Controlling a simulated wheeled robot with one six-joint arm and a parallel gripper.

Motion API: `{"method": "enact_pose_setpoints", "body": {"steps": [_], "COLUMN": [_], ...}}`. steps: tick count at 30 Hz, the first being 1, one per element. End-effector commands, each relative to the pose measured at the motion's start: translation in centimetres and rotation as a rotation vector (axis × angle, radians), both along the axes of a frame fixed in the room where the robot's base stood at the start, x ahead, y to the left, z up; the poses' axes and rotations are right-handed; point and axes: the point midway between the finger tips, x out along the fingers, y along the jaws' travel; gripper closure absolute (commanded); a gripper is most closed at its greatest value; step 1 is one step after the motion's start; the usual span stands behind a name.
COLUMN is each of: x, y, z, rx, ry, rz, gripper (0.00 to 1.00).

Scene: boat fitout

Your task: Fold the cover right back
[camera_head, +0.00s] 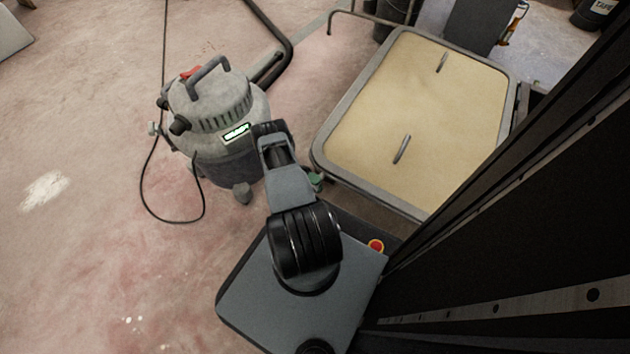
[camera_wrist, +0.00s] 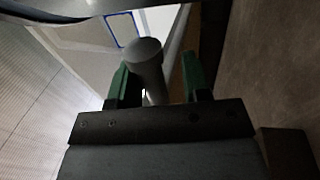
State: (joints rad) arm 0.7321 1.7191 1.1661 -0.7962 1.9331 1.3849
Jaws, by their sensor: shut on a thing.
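The cover looks to be the tan, grey-rimmed rectangular panel (camera_head: 425,105), with two small metal handles on its face. It lies in the upper right of the head view. My gripper (camera_head: 316,182) is at the panel's near left corner, mostly hidden behind my arm, with only a little green finger showing. In the wrist view, the green fingers of my gripper (camera_wrist: 157,82) stand either side of a grey round bar (camera_wrist: 144,54) and are shut on it. I cannot tell how the bar joins the cover.
A grey shop vacuum (camera_head: 215,115) stands close to the left of my arm, with a black hose (camera_head: 275,35) behind it and a cable (camera_head: 145,195) on the floor. Dark buckets (camera_head: 395,14) stand beyond the panel. The floor (camera_head: 90,240) at the left is open.

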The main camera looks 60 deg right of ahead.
Motion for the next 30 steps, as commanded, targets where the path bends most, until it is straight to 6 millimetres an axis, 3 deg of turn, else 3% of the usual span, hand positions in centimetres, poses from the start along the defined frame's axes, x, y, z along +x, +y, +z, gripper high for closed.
{"method": "enact_pose_setpoints", "body": {"steps": [12,13,15,24,30], "x": [-0.4,-0.4,-0.4,0.1,0.2], "y": [-0.3,-0.3,-0.3,0.0,-0.1], "z": [-0.5,-0.5,-0.4,0.0,2.3], "rx": [-0.006,-0.006,-0.005,-0.004,-0.004], "ry": [-0.007,-0.007,-0.006,-0.007,-0.037], "rz": [-0.001,-0.001,0.0,0.009,0.009], "gripper": [0.99,0.55,0.5,0.5,0.5]}}
